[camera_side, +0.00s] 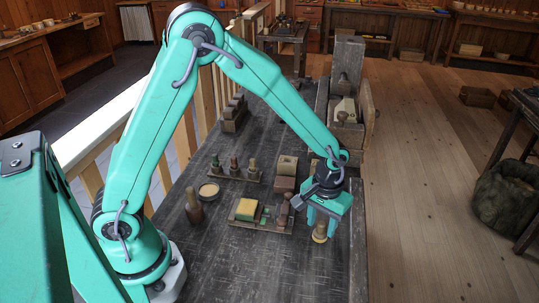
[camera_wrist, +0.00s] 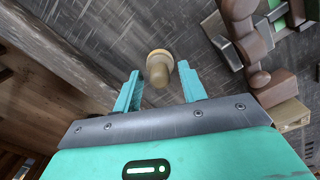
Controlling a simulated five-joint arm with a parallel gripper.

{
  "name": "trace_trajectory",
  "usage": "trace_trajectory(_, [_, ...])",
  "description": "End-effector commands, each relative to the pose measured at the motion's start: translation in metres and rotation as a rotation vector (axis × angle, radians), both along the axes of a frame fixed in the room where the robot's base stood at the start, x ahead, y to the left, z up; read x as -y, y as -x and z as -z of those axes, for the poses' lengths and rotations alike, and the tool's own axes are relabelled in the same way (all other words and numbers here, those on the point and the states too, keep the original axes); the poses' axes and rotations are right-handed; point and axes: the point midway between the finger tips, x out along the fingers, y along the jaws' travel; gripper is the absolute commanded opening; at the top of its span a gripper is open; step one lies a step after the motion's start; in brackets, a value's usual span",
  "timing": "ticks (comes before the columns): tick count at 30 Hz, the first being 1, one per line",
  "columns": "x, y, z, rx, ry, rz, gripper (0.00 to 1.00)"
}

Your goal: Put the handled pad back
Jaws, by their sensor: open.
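A tan, rounded knob-like handle on a wider pale base, which looks like the handled pad (camera_wrist: 158,70), stands on the dark bench. In the side view its yellowish lower part (camera_side: 320,236) shows below my gripper (camera_side: 321,222), near the bench's right edge. In the wrist view my gripper (camera_wrist: 159,82) is open, with one finger on each side of the handle and visible gaps to it. A low wooden tray (camera_side: 238,222) to the left holds a yellow block (camera_side: 246,209), small green pieces and a brown turned piece (camera_side: 284,211).
A bottle-shaped wooden piece (camera_side: 194,208) and a round dish (camera_side: 208,190) stand left of the tray. A rack (camera_side: 247,178) of three small turned pieces lies behind. A brown block (camera_side: 284,184) with a tan block on top stands nearby. The front of the bench is clear.

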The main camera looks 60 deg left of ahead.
Motion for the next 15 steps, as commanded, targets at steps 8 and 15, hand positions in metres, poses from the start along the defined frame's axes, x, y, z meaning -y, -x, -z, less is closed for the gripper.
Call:
trace_trajectory(8, [0.000,-0.001,-0.026,0.005,0.002,0.000,0.42])
trace_trajectory(15, [0.000,-0.001,-0.065,0.006,0.001,0.000,0.42])
